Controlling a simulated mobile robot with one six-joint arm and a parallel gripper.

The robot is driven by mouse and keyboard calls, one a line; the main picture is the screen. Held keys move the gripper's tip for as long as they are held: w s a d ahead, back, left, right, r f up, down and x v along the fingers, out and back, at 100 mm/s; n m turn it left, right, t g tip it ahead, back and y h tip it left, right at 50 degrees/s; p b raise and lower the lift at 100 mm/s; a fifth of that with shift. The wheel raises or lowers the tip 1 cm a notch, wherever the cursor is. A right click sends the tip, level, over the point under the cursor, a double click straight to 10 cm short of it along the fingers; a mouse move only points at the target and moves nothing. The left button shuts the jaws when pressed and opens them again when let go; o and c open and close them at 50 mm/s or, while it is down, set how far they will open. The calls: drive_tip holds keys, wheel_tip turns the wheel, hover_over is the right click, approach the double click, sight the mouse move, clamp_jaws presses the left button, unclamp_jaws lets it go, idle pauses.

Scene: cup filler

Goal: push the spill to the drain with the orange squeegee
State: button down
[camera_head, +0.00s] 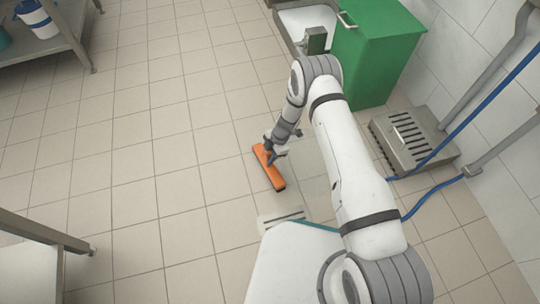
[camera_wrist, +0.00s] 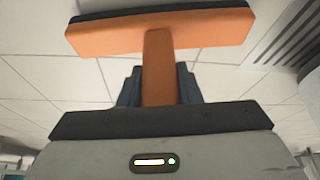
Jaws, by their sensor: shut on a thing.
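The orange squeegee (camera_head: 266,168) is at or just above the tiled floor, its long head slanting across the tiles in the head view. My gripper (camera_head: 274,146) is shut on its short handle. In the wrist view the squeegee (camera_wrist: 160,33) shows an orange head with a dark strip along its far edge, and my gripper (camera_wrist: 159,88) has one dark finger on each side of the handle.
A green bin (camera_head: 375,55) stands at the back right beside a white basin (camera_head: 305,20). A grey slotted metal box (camera_head: 412,140) and blue hoses lie along the right wall. Shelves (camera_head: 45,50) stand at the upper left.

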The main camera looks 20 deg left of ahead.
drive_tip(key=shift+f+b, duration=0.6)
drive_tip(key=shift+w+d, duration=0.1)
drive_tip(key=w+d, duration=0.7)
drive_tip(key=d, duration=0.4)
drive_tip(key=w+d+b, duration=0.1)
drive_tip(key=w+d, duration=0.5)
drive_tip(key=d, duration=0.5)
drive_tip(key=w+d+b, duration=0.1)
drive_tip(key=w+d, duration=0.6)
drive_tip(key=d, duration=0.5)
drive_tip(key=shift+w, duration=0.3)
idle(3.3)
